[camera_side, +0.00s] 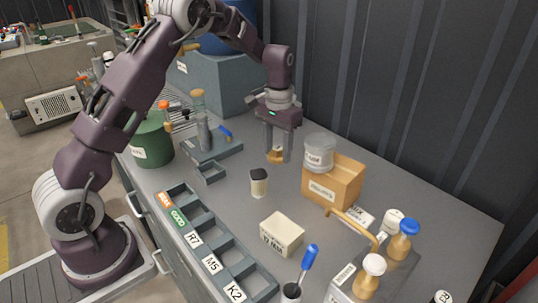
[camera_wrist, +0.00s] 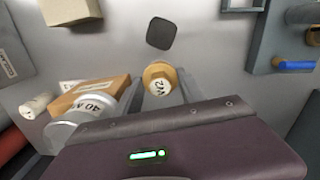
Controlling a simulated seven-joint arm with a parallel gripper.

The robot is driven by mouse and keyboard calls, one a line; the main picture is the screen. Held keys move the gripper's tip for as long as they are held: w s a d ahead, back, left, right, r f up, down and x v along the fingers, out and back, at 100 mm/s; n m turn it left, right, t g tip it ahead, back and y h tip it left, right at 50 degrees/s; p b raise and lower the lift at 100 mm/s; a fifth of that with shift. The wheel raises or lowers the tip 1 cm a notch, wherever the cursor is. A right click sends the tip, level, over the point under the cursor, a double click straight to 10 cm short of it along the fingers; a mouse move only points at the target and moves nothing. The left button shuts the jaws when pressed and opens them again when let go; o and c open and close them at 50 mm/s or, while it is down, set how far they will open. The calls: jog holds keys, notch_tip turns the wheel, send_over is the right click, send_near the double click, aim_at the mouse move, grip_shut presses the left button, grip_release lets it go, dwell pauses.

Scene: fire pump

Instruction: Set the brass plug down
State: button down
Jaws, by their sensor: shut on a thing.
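The brass plug (camera_side: 276,156) is between the fingertips of my gripper (camera_side: 278,154), low over the grey bench behind the small black-topped cup. In the wrist view the plug (camera_wrist: 160,76) shows its round, pale, labelled top between the two fingers of my gripper (camera_wrist: 158,88). My gripper is shut on it and points down. The plug looks upright. I cannot tell whether its underside touches the bench.
A cardboard box (camera_side: 345,184) with a grey-lidded jar (camera_side: 319,150) stands close right of my gripper. A grey tray (camera_side: 213,154) lies to the left. The black-topped cup (camera_side: 259,185) and cream box (camera_side: 281,234) stand in front. Bench around the plug is clear.

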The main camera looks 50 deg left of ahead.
jog(key=w+a+r+m, duration=0.1)
jog(key=w+a, duration=0.3)
jog(key=a, duration=0.2)
jog(key=w+a+m, duration=0.1)
jog(key=w+a, duration=0.2)
jog(key=a, duration=0.3)
jog(key=f, duration=0.9)
jog(key=shift+w+a+f, duration=0.2)
jog(key=shift+w+f, duration=0.1)
jog(key=shift+f, duration=0.1)
jog(key=shift+f, duration=0.1)
jog(key=c, duration=0.7)
grip_release()
